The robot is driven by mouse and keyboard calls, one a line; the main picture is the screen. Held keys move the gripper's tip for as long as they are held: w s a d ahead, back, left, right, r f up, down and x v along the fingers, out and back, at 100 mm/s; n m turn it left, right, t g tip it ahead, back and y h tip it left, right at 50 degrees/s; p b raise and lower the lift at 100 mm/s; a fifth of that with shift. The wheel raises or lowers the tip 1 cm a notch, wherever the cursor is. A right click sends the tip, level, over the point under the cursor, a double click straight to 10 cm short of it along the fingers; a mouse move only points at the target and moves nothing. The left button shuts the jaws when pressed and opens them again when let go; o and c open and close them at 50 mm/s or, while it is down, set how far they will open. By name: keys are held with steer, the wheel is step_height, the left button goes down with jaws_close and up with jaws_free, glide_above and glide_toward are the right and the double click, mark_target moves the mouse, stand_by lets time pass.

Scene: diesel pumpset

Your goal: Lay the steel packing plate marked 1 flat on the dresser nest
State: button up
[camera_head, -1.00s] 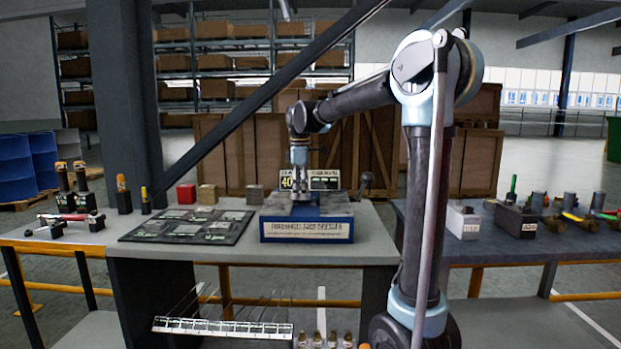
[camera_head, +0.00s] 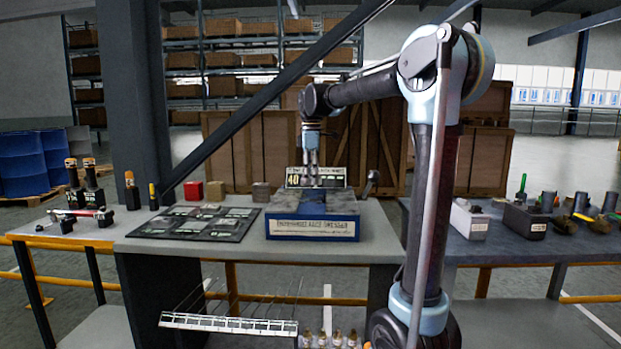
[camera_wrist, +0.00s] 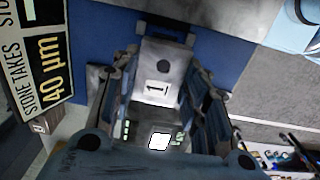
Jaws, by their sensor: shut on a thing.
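A grey steel plate marked 1 (camera_wrist: 160,88) sits between the fingers of my gripper (camera_wrist: 162,100) in the wrist view, its numbered face toward the camera. My gripper (camera_head: 311,183) is shut on it, over the blue-sided dresser block (camera_head: 312,229) with a white label strip. The block's blue top edge also shows in the wrist view (camera_wrist: 102,45). The plate is too small to make out in the head view. The nest is not clearly distinguishable, and I cannot tell the exact gap under the plate.
A sign reading 40 (camera_head: 293,181) stands right behind the block. A dark board with flat pieces (camera_head: 196,222) lies to its left, with red (camera_head: 193,191) and tan cubes behind. A knobbed lever (camera_head: 371,182) stands right.

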steer(key=shift+f, duration=2.3)
steer(key=shift+f, duration=0.4)
steer(key=o, duration=1.5)
step_height(320, 180, up, 12)
steer(key=shift+f, duration=0.1)
step_height(320, 180, up, 6)
glide_above(311, 200)
